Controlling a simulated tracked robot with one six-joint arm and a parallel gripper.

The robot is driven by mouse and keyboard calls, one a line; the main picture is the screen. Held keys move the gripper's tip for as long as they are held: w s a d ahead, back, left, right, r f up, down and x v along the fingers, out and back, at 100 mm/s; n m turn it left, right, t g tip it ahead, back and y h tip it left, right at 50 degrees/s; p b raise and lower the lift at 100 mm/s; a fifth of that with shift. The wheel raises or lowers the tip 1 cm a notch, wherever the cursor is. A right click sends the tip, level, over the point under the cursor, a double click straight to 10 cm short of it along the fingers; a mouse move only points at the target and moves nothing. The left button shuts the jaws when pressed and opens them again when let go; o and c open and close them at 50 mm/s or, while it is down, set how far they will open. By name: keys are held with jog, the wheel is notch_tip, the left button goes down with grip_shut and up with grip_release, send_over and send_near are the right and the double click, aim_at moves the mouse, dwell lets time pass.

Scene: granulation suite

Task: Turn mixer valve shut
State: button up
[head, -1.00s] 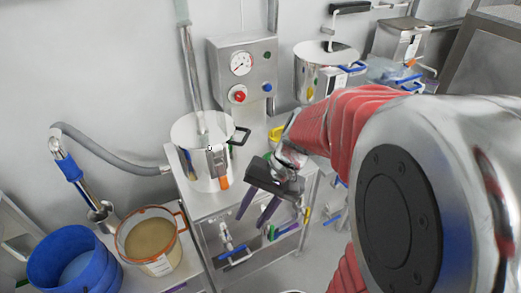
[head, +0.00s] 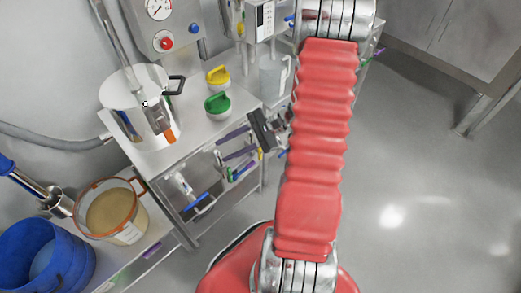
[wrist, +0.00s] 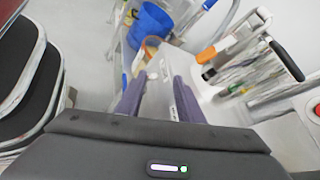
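The mixer vessel (head: 130,90) is a steel pot with a shaft rising from its lid, on the steel bench. An orange-tipped lever (head: 168,135) sticks out at its front; an orange piece also shows in the wrist view (wrist: 206,55). Below the bench top, a steel pipe valve with a blue handle (head: 200,202) shows. I cannot tell which one is the mixer valve. My gripper (head: 222,148) is at the bench's front right edge, its purple fingers pointing left, above and right of the blue handle. The fingers are apart and empty, also in the wrist view (wrist: 158,88).
Yellow (head: 217,76) and green (head: 217,103) lidded pots stand on the bench, near my gripper. A control box (head: 165,25) is behind. A blue bucket (head: 60,262) and an orange-rimmed tub (head: 112,212) stand at lower left. Floor at right is clear.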

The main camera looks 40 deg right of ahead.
jog(key=s+d+f+m+t+h, duration=0.2)
jog(key=d+f+m+t+h, duration=0.1)
jog(key=d+f+m+t, duration=0.7)
jog(key=m+t+h, duration=0.2)
jog(key=m+h, duration=0.6)
jog(key=h, duration=0.1)
send_near(261, 151)
jog(key=s, duration=0.3)
jog(key=shift+d+f+y, duration=0.15)
jog(key=shift+d+y, duration=0.15)
jog(key=shift+w, duration=0.1)
jog(key=shift+w+a, duration=0.15)
jog(key=shift+w, duration=3.25)
jog(key=shift+w+a, duration=0.1)
jog(key=shift+w, duration=3.25)
grip_shut()
jog(key=shift+d, duration=0.1)
